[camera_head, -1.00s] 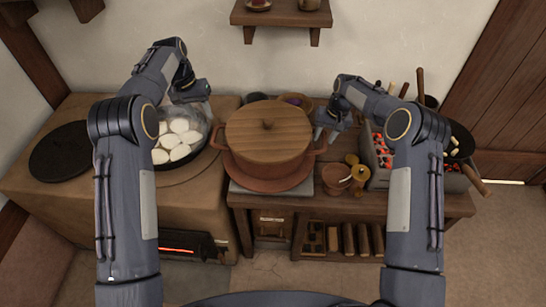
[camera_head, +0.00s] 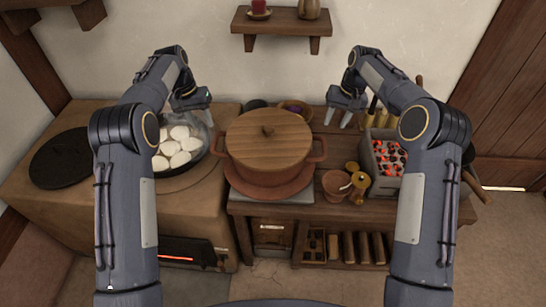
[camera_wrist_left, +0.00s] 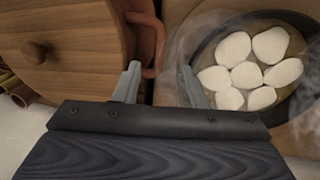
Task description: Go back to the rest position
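My left gripper (camera_head: 193,101) hangs above the back of the stove, by the far side of the steaming pan of white pieces (camera_head: 178,147). In the left wrist view its two fingers (camera_wrist_left: 160,85) are spread apart with nothing between them. My right gripper (camera_head: 347,112) points down over the back of the wooden counter, between the lidded pot and the brazier. Its fingers are apart, and I see nothing held in them.
A large pot with a wooden lid (camera_head: 268,140) stands mid-counter; its lid also shows in the left wrist view (camera_wrist_left: 70,50). A dark round plate (camera_head: 62,158) lies at left. A shelf (camera_head: 282,22) hangs above.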

